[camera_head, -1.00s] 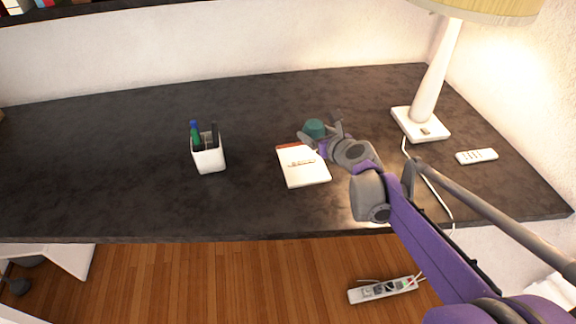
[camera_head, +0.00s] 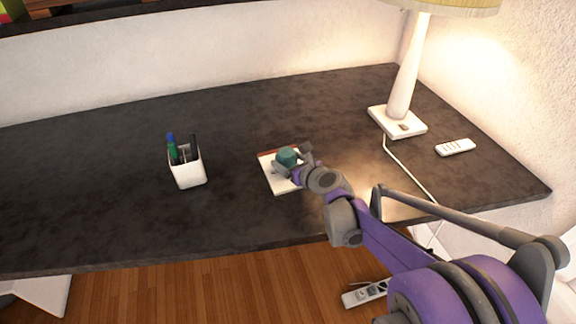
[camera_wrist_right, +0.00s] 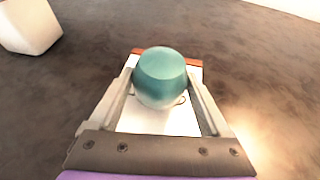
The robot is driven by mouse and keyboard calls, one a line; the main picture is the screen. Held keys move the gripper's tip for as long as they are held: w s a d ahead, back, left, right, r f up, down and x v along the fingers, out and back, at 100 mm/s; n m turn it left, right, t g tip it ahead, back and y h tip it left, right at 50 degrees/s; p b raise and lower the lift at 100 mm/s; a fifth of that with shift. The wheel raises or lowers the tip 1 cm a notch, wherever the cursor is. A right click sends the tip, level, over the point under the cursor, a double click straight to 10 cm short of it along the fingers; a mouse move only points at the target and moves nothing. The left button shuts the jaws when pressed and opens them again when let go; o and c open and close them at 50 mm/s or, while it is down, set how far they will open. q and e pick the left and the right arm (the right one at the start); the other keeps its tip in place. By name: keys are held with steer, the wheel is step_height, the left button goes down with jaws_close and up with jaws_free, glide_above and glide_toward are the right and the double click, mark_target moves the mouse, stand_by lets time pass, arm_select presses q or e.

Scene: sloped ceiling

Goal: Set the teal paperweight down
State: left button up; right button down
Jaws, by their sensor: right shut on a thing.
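The teal paperweight (camera_head: 287,156) is a small rounded block with a flat top. My right gripper (camera_head: 292,163) is shut on it, with one finger on each side in the right wrist view, where the paperweight (camera_wrist_right: 161,78) sits between the fingertips (camera_wrist_right: 160,92). It is over the white notepad (camera_head: 283,184) with a red-brown top edge. The notepad also shows beneath it in the right wrist view (camera_wrist_right: 150,124). I cannot tell whether the paperweight touches the pad. My left gripper is not in view.
A white pen cup (camera_head: 187,168) with pens stands to the left on the dark desk (camera_head: 110,190). A lamp (camera_head: 398,121) and a white remote (camera_head: 455,147) are at the right. A cord runs from the lamp over the front edge. The desk between cup and notepad is clear.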

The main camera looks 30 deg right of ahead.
steer(key=shift+f, duration=0.65)
steer(key=shift+f, duration=0.15)
jaws_free()
steer(key=shift+r, duration=0.25)
steer(key=p+v, duration=0.2)
steer(key=v, duration=1)
steer(key=shift+f, duration=0.1)
